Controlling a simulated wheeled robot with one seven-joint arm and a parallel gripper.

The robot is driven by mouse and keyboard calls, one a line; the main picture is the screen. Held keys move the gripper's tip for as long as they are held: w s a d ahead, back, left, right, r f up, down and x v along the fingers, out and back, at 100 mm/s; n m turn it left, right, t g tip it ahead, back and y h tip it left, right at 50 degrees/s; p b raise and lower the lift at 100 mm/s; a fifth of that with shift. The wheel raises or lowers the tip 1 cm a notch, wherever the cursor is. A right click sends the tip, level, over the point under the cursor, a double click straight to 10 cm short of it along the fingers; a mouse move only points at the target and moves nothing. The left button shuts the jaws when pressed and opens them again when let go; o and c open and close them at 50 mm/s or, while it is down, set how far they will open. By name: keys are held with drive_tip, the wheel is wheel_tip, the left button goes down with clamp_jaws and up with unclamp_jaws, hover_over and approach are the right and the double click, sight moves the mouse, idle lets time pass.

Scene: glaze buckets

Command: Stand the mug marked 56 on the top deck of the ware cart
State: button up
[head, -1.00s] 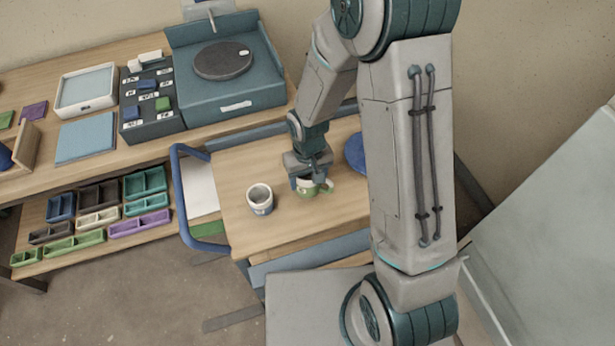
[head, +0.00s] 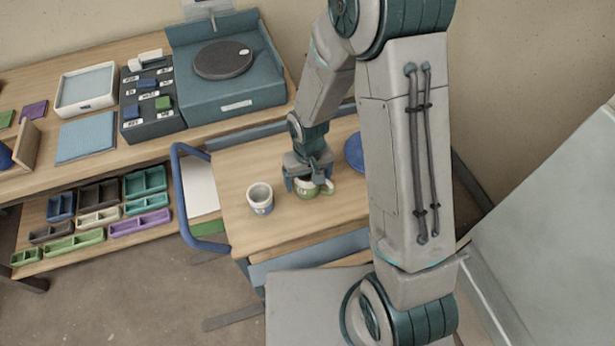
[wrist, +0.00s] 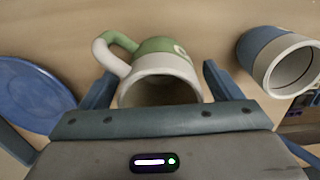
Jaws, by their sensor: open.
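A green and white mug (head: 307,193) stands upright on the wooden top deck (head: 245,178) of the ware cart. In the wrist view the green and white mug (wrist: 158,66) has its pale rim facing me and its handle to the left. A pale mark on its green side is too partial to read, so I cannot confirm 56. My gripper (head: 309,184) is open around this mug, with one finger on each side. In the wrist view the gripper (wrist: 159,74) shows visible gaps beside the mug's body.
A blue and white mug (head: 261,200) stands on the deck to the left. A blue round disc (head: 354,153) lies to the right, partly behind my arm. The cart's blue handle (head: 177,195) rises at its left end. The deck's front is clear.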

wheel_tip(320, 180, up, 12)
idle(0.4)
drive_tip(key=s+d+r+m+t, duration=0.3)
drive_tip(key=s+d+r, duration=0.8)
drive_tip(key=s+r, duration=0.1)
drive_tip(key=shift+s+d+r, duration=0.25)
drive_tip(key=shift+d+r, duration=0.15)
drive_tip(key=shift+r, duration=0.25)
idle(0.5)
